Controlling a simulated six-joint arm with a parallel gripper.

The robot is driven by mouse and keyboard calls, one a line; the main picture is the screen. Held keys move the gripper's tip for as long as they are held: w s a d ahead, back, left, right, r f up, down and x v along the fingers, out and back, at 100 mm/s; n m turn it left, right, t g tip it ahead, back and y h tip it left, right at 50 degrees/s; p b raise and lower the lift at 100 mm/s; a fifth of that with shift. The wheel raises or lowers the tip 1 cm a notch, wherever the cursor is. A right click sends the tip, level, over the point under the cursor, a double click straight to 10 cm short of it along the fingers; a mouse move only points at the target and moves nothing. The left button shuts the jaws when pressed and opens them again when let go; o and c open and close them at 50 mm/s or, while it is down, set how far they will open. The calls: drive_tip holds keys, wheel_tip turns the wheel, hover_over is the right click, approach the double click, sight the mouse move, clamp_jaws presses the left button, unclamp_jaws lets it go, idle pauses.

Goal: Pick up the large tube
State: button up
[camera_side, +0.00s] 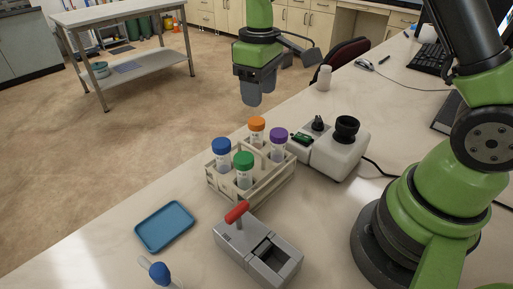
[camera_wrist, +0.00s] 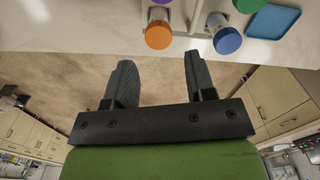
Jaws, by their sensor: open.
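Several capped tubes stand upright in a beige rack (camera_side: 262,190) on the table: a blue-capped tube (camera_side: 222,152), a green-capped tube (camera_side: 243,168), an orange-capped tube (camera_side: 257,131) and a purple-capped tube (camera_side: 279,142). I cannot tell which is the large tube. My gripper (camera_side: 254,100) is empty, above and behind the rack, apart from the tubes. In the wrist view its two fingers (camera_wrist: 160,78) are spread, with the orange cap (camera_wrist: 158,36) and blue cap (camera_wrist: 227,40) beyond them.
A grey device with a red-handled lever (camera_side: 258,250) stands in front of the rack. A blue tray (camera_side: 165,226) lies to the left, with a blue-topped item (camera_side: 160,273) near the front edge. A white vortex-like device (camera_side: 335,150) with black knobs stands right of the rack.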

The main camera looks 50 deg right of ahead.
sight(258, 121)
drive_tip(key=f, duration=1)
drive_tip(key=shift+w+d, duration=0.1)
drive_tip(key=shift+w, duration=0.1)
drive_tip(key=shift+r, duration=0.1)
clamp_jaws()
